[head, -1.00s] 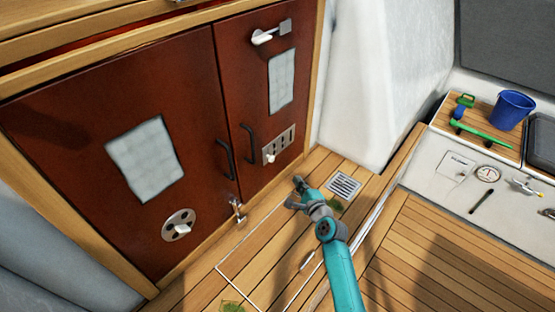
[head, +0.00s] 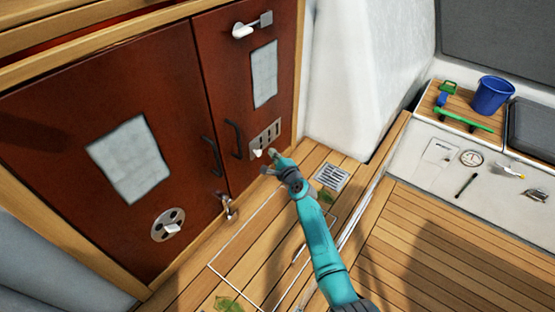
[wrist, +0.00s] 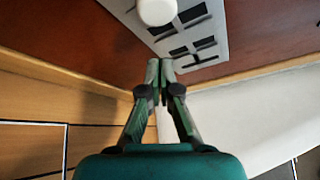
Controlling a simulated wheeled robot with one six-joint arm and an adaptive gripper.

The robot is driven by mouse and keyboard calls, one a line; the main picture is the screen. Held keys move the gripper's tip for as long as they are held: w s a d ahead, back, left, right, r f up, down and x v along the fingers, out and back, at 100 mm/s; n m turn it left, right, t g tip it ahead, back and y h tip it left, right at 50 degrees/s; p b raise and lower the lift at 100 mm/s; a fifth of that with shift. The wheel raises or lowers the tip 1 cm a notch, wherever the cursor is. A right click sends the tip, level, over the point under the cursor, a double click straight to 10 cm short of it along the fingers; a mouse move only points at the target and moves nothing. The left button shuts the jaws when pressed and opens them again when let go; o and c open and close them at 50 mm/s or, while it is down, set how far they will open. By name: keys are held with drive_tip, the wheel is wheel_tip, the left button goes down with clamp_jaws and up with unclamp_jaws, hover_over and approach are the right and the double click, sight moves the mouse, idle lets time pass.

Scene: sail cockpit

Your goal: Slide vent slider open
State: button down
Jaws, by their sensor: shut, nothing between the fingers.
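The vent slider plate (head: 266,136) is a grey metal plate with dark slots, low on the right red-brown door. Its white knob (head: 257,153) sits at the plate's lower left. In the wrist view the plate (wrist: 196,32) lies just beyond my fingertips and the white knob (wrist: 157,10) is at the top edge, ahead of the fingers. Dark slots show in the plate. My gripper (wrist: 160,64) is shut and empty, its fingertips close to the plate's lower edge; I cannot tell if they touch it. In the head view my gripper (head: 268,169) is just below the plate.
A round vent (head: 168,225) is on the left door. Dark door handles (head: 233,140) and a latch (head: 228,206) are left of the plate. A floor drain (head: 331,177) lies right of my arm. A white wall (head: 350,80) stands right of the door.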

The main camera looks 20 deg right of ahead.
sight(260, 148)
drive_tip(key=shift+s+a+r, duration=0.3)
drive_tip(key=shift+a, duration=0.2)
drive_tip(key=shift+s+a+r, duration=0.25)
drive_tip(key=shift+s+a, duration=0.05)
drive_tip(key=shift+a, duration=0.25)
drive_tip(key=shift+s+a+r, duration=0.3)
drive_tip(key=shift+a, duration=0.2)
drive_tip(key=shift+a, duration=0.15)
